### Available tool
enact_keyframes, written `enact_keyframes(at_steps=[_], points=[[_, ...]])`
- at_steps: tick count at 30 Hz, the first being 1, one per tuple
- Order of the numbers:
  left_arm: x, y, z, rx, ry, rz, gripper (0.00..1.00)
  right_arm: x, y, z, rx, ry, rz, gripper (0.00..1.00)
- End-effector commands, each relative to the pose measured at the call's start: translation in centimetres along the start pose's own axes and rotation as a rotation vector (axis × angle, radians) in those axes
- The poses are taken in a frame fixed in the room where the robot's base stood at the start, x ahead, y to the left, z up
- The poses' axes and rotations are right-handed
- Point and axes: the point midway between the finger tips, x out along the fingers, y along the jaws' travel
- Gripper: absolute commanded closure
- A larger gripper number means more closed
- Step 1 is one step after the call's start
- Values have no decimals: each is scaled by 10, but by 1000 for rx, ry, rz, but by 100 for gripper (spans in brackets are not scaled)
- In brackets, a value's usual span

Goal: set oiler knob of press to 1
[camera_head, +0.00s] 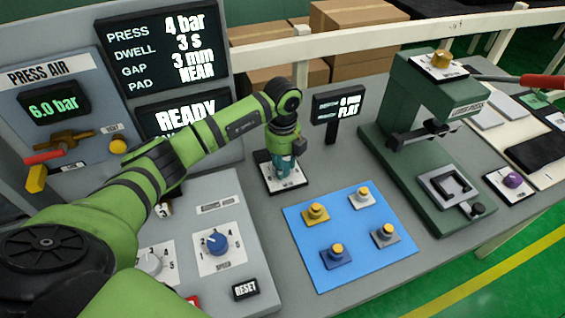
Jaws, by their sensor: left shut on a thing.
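The green press (405,150) stands on the right of the bench. A brass knob (440,59) sits on a white dial plate on top of it; the plate's marks are too small to read. My left gripper (284,152) points down in the middle of the bench, well left of the press. It is shut on a teal knob (285,166) on a small white dial plate (291,181). The fingers partly hide that knob, and its setting cannot be read. A purple knob (512,181) sits on a white plate right of the press. My right gripper is not in view.
A small black display (338,104) stands close right of my gripper. A blue mat (354,232) with several small clips lies in front. The control panel has a blue knob (217,243). A red-handled lever (543,81) sticks out by the press top.

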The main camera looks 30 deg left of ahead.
Motion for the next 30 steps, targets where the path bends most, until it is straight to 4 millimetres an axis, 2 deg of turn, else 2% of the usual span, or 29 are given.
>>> enact_keyframes(at_steps=[8,30], points=[[2,1,1,96,-3,1,92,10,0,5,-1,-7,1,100],[3,0,1,697,-3,1,92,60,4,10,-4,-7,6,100]])
